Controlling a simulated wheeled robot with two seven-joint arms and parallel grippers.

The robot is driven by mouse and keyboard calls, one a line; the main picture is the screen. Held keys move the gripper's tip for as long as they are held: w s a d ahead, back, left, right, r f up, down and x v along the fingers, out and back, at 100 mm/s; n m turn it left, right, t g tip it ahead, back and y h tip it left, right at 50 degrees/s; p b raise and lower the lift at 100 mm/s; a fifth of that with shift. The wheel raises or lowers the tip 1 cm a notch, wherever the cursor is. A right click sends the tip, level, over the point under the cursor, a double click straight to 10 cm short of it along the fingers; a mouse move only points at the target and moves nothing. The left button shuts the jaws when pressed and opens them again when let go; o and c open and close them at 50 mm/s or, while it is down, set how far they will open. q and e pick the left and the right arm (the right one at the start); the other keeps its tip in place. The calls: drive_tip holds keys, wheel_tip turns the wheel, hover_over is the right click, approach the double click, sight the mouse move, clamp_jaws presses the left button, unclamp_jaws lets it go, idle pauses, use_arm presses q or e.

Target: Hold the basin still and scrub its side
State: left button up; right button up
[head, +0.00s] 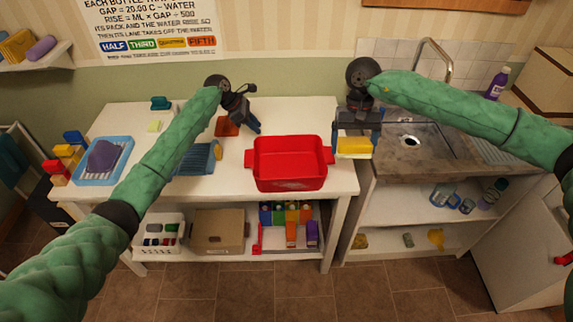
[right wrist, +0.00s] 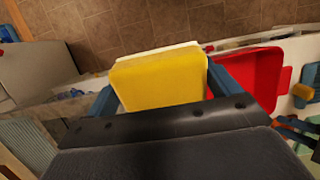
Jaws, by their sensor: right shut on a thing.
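The red basin (head: 290,163) stands upright on the white table near its right end, with a handle on each side. It also shows in the right wrist view (right wrist: 250,75), partly behind the sponge. My right gripper (head: 356,138) is shut on a yellow sponge (head: 354,148) with a pale layer, held to the right of the basin and apart from it. The sponge fills the middle of the right wrist view (right wrist: 158,80). My left gripper (head: 253,124) is above the table, behind and left of the basin, apart from it. Its fingers are too small and dark to read.
A blue tray (head: 126,158) with a purple thing lies at the table's left. A blue ridged thing (head: 196,159) and an orange-brown thing (head: 228,127) lie left of the basin. The sink counter (head: 440,165) with its tap (head: 447,62) stands at right.

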sight(269, 141)
wheel_tip(269, 141, down, 4)
drive_tip(key=b, duration=0.3)
drive_tip(key=shift+w+r, duration=0.15)
use_arm(q)
drive_tip(key=b+x, duration=0.1)
drive_tip(key=x, duration=0.4)
drive_tip(key=shift+a+b, duration=0.15)
drive_tip(key=shift+b, duration=0.2)
use_arm(e)
drive_tip(key=shift+f, duration=0.75)
use_arm(q)
drive_tip(key=shift+p+x, duration=0.75)
drive_tip(key=shift+x, duration=0.35)
use_arm(e)
drive_tip(key=shift+r, duration=0.65)
use_arm(q)
drive_tip(key=shift+d+f, duration=0.35)
drive_tip(key=shift+d, duration=0.05)
use_arm(e)
drive_tip(key=shift+r, duration=0.15)
use_arm(q)
drive_tip(key=shift+w+d+f, duration=0.1)
drive_tip(key=shift+f, duration=0.1)
drive_tip(key=shift+c, duration=0.2)
clamp_jaws()
drive_tip(key=shift+f, duration=0.25)
use_arm(e)
drive_tip(key=shift+r, duration=0.2)
